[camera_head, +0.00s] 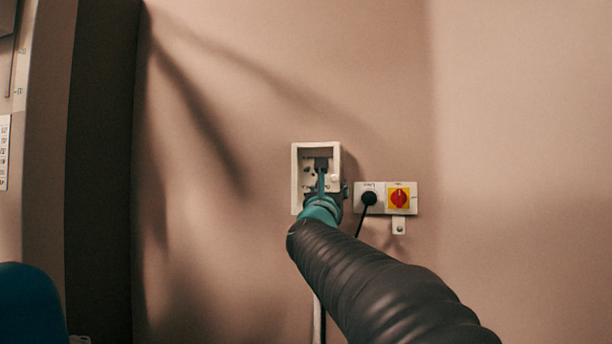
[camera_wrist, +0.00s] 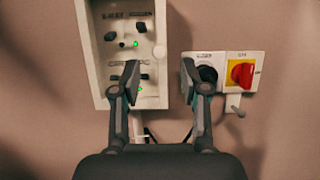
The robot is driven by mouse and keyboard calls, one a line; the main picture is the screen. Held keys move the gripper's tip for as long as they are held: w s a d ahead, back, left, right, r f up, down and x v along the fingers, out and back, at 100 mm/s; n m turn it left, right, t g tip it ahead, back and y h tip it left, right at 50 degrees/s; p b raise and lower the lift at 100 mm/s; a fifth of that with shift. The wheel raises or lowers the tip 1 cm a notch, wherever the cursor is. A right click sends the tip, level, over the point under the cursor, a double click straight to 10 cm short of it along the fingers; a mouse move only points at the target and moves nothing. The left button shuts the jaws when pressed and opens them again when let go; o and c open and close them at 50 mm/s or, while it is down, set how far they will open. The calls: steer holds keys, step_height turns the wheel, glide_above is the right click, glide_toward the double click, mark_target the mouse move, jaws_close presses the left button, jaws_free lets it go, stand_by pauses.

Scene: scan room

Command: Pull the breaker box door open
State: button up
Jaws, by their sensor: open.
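The breaker box (camera_head: 297,178) is a white box on the wall near the middle of the head view. In the wrist view the breaker box (camera_wrist: 90,60) stands at upper left, with dark switches and small green lights on its recessed face. I cannot make out a separate door panel in either view. My gripper (camera_wrist: 159,70) is open, its fingers apart. In the wrist view the left finger overlaps the box's lower face and the right finger lies beyond its right edge. Contact cannot be told. In the head view my gripper (camera_head: 325,185) covers the box's lower right part.
Right of the box is a white wall plate (camera_head: 380,187) with a black plug (camera_head: 369,198) and a red rotary switch (camera_head: 399,198) on yellow. A cable hangs from the plug. A blue object (camera_head: 30,305) stands at lower left. The wall on the right is bare.

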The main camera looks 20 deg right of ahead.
mark_target(334, 178)
steer(key=shift+p+x, duration=0.65)
steer(key=shift+x, duration=1.95)
jaws_close()
